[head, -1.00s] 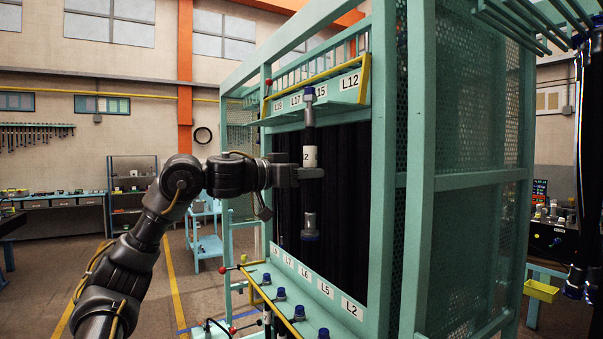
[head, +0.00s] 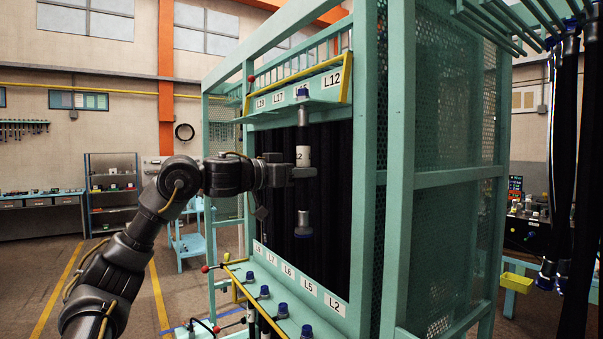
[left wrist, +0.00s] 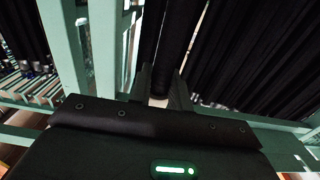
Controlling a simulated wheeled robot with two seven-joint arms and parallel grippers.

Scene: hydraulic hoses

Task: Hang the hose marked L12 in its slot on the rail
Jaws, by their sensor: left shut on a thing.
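My left gripper (head: 304,172) is shut on a hose (head: 303,128) by its white label, of which only a "2" shows. The hose hangs upright, with a blue-capped upper end and a grey and blue fitting at its lower end. It is in front of the dark opening of the green rack. The upper rail (head: 315,88) carries the labels L19, L17, a partly covered one and L12 (head: 333,79). The hose top overlaps the covered label, left of L12. In the left wrist view the hose (left wrist: 160,70) rises between the fingers. My right gripper is not in view.
A lower rail (head: 290,282) with labels such as L5 and L2 and several blue-capped ends runs below. A green rack post (head: 368,180) stands right of the opening. More black hoses (head: 565,150) hang at the far right. Floor at the left is mostly clear.

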